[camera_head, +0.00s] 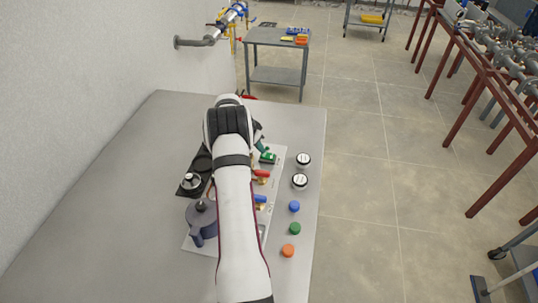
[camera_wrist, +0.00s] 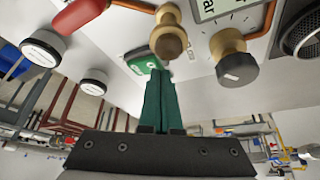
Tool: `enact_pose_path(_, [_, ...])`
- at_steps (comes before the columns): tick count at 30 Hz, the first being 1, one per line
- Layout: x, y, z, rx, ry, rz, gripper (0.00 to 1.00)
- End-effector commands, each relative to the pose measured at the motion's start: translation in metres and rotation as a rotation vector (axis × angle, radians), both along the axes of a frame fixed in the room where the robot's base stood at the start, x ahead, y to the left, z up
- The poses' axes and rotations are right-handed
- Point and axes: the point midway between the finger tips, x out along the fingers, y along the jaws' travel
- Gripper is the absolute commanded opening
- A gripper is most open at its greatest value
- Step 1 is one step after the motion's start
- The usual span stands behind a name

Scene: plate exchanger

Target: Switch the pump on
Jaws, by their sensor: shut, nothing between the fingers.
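A small green block with white marking, likely the switch, lies on the white panel. It shows in the wrist view (camera_wrist: 139,66) and beside my arm in the head view (camera_head: 268,158). My gripper (camera_wrist: 160,74) has its green fingers closed together and empty. The fingertips are at the block's right edge in the wrist view, just below a brass knob (camera_wrist: 168,38); I cannot tell whether they touch. A dark grey rounded body (camera_head: 202,222), possibly the pump, stands left of my arm. My arm hides much of the panel in the head view.
A red handle (camera_wrist: 80,14), a display (camera_wrist: 222,6) and a dark-capped brass valve (camera_wrist: 234,62) are close to the fingers. Two white-topped round items (camera_head: 303,159) (camera_head: 300,181) and blue, green and orange caps (camera_head: 288,250) stand on the grey table (camera_head: 100,200) at right.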

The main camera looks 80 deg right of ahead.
Motion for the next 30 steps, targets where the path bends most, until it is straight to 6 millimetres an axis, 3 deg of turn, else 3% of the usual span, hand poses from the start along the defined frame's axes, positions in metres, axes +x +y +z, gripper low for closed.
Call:
enact_pose_path(13, [0.0,0.0,-0.004,0.0,0.0,0.0,0.0])
enact_pose_path(30, [0.0,0.0,0.058,-0.001,0.0,0.0,0.0])
